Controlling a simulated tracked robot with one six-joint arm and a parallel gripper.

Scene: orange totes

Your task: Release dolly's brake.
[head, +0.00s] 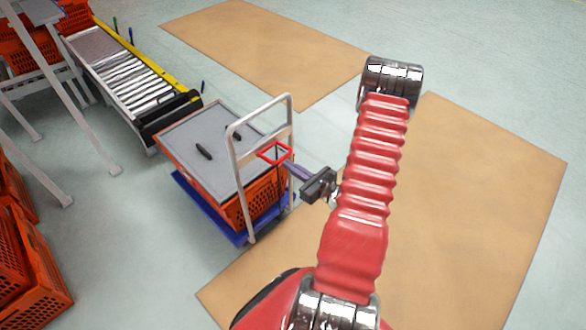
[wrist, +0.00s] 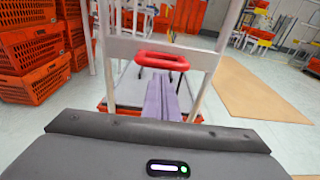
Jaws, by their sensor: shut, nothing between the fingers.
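The dolly has a blue base (head: 183,190) and a silver push frame (head: 235,160); the frame also shows in the wrist view (wrist: 205,55). A red loop-shaped handle (head: 275,152), apparently the brake handle, sits on the frame; it spans the middle of the wrist view (wrist: 162,60). My gripper (head: 288,166), with purple fingers, is shut and empty, pointing at the red handle from the frame's side. In the wrist view the fingertips (wrist: 161,78) lie just below the handle. I cannot tell whether they touch it.
An orange tote (head: 237,211) with a grey top rides on the dolly. A roller conveyor (head: 125,80) stands behind it. Stacked orange totes (head: 40,270) are at the left. Tan floor areas (head: 480,200) to the right are clear.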

